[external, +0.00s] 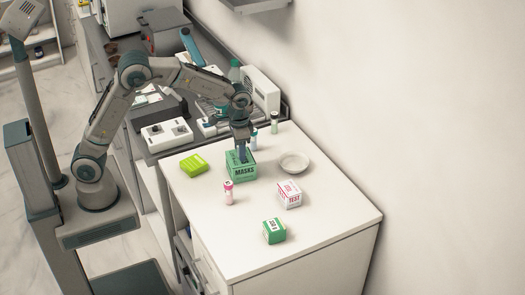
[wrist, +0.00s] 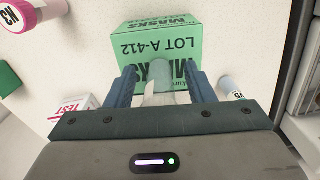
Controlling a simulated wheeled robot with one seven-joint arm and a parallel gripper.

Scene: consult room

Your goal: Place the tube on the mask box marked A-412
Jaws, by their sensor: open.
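The green mask box (external: 242,173) stands on the white counter, and my gripper (external: 242,157) is directly above it, pointing down. In the wrist view the box (wrist: 140,45) reads "LOT A-412". My gripper (wrist: 162,78) is open, with one blue finger on each side of a tube (wrist: 160,93). The tube has a pale body and a green end, which overlaps the box face in the wrist view. The tube is hidden by the fingers in the external view. I cannot tell exactly how it rests on the box.
A pink-capped tube (external: 228,193) stands in front of the box; a teal-capped tube (external: 253,139) and another tube (external: 274,122) stand behind. A lime box (external: 194,165), white test box (external: 289,195), green box (external: 274,231) and dish (external: 294,162) surround it.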

